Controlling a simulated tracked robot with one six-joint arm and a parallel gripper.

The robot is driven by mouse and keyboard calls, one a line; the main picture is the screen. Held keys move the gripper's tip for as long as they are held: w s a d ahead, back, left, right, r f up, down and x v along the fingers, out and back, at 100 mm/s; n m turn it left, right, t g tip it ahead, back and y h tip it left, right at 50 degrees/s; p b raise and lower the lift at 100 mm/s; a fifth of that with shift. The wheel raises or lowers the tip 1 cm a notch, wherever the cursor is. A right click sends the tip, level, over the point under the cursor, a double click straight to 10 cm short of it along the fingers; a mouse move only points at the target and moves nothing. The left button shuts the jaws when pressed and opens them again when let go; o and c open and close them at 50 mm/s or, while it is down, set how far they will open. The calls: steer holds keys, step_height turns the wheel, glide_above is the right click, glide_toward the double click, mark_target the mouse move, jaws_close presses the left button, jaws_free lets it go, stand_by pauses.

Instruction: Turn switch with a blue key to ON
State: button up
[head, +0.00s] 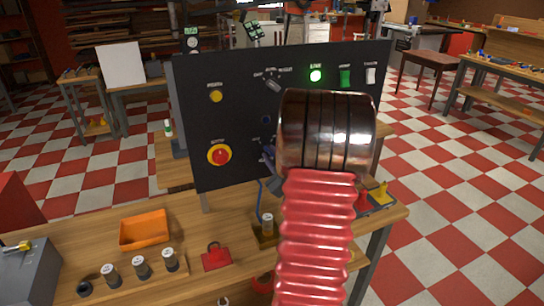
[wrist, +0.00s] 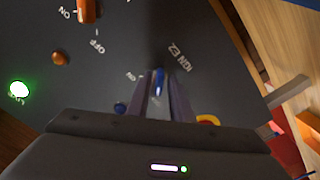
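A blue key (wrist: 160,80) stands out from the dark panel in the wrist view. Its label IGN E2 is to the right and an ON mark to the left. In the head view my gripper (head: 267,154) is at the panel's lower middle, and my wrist hides most of the key switch.
The upright panel (head: 232,125) carries a red stop button (head: 219,155), a yellow button (head: 216,96), a grey selector (head: 273,85) and a lit green lamp (head: 316,76). An orange tray (head: 145,229), several grey cylinders and a red padlock-like piece (head: 216,258) lie on the bench in front.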

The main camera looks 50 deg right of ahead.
jaws_close()
steer(key=shift+m, duration=0.4)
steer(key=shift+a+f+m, duration=0.1)
steer(key=shift+f+m, duration=0.05)
steer(key=shift+m, duration=7.45)
steer(key=shift+o, duration=1.3)
jaws_free()
